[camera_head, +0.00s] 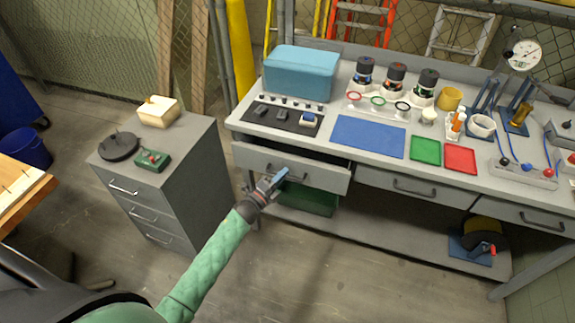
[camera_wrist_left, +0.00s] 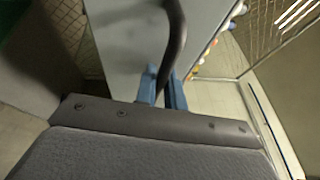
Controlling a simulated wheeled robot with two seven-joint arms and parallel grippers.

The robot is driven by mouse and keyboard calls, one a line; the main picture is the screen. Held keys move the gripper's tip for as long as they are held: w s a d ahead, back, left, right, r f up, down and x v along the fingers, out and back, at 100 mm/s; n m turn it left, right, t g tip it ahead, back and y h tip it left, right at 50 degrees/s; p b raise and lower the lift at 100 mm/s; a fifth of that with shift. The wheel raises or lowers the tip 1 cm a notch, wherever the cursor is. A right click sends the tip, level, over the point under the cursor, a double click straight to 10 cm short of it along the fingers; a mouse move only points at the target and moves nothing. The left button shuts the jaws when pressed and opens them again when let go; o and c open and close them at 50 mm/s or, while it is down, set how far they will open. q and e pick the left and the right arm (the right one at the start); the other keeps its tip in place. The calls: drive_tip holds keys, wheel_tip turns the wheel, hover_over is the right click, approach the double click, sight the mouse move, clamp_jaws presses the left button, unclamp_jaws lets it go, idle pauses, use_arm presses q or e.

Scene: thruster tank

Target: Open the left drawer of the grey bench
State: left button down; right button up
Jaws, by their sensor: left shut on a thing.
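The grey bench (camera_head: 330,123) stands across the middle and right of the head view. Its left drawer (camera_head: 324,178) is pulled partly out, with a dark gap showing behind the top of its front. My left gripper (camera_head: 281,174) is at the drawer front, shut on the dark handle (camera_wrist_left: 176,45) of that drawer. In the left wrist view, the blue fingers of my left gripper (camera_wrist_left: 162,92) are on either side of the curved handle. The inside of the drawer is mostly hidden. My right gripper is not in view.
A grey cabinet (camera_head: 188,190) with its own drawers stands left of the bench. The bench's middle drawer (camera_head: 400,186) and right drawer (camera_head: 530,216) look shut. A green box (camera_head: 308,198) is below the left drawer. The floor in front is clear.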

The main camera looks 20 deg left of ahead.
use_arm(q)
drive_tip(key=s+b, duration=0.1)
drive_tip(key=s, duration=2.2)
drive_tip(key=shift+s+a, duration=0.2)
drive_tip(key=shift+a, duration=0.2)
drive_tip(key=c, duration=1.8)
unclamp_jaws()
drive_tip(key=shift+b+v, duration=1.75)
drive_tip(key=shift+v, duration=2.15)
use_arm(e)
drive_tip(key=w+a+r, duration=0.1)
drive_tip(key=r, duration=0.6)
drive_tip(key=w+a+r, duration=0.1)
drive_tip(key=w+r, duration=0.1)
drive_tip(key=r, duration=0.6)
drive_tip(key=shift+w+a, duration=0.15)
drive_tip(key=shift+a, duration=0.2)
